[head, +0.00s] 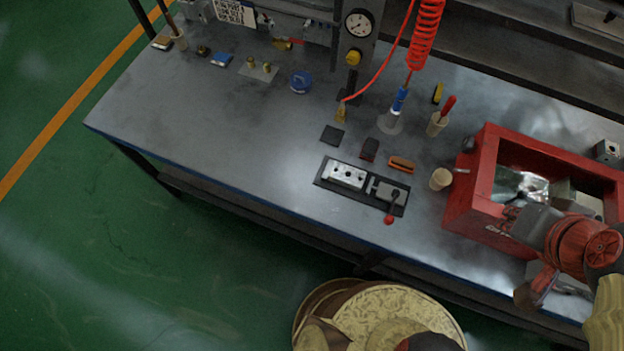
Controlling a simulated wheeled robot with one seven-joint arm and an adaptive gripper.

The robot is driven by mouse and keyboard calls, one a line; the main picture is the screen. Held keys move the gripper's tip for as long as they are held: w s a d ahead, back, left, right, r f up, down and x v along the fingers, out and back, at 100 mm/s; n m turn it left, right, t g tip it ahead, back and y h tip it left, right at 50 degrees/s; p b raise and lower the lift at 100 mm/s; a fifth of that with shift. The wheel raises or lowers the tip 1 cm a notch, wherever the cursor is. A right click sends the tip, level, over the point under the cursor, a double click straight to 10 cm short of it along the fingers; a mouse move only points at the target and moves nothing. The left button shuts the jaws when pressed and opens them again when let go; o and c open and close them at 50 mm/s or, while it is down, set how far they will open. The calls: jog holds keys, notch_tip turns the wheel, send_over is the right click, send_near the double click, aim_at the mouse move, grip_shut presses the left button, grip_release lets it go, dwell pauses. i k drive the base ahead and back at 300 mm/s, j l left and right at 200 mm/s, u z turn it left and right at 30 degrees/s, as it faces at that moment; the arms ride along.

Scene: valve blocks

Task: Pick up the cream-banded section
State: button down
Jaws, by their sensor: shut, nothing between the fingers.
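An orange-brown block (401,165) with a paler strip along it lies on the bench, behind the black fixture plate; it may be the cream-banded section, but the band is too small to be sure. A dark block (369,148) stands to its left, with no clear band. My gripper (514,211) is at the right, over the front part of the red bin, well apart from both blocks. It is shut and empty; its fingertips are small and hard to make out.
A black fixture (323,181) holds a silver ported block (347,175) and a clamp with a red-knobbed lever (389,219). The red bin (484,180) holds blocks and shiny pieces. A cream cup (440,179) stands left of it.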

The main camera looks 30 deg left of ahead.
aim_at(342, 174)
jog(key=u, duration=1.3)
jog(key=j+z, duration=0.1)
jog(key=z, duration=1.1)
jog(key=k+j+z, duration=0.1)
jog(key=j+z, duration=0.35)
jog(key=k+j+z, duration=0.2)
jog(key=z, duration=0.25)
jog(key=k+j+z, duration=0.2)
jog(key=j+z, duration=0.15)
jog(key=z, duration=0.15)
jog(key=k+j+z, duration=0.1)
jog(key=k+j, duration=0.3)
jog(key=k, duration=0.2)
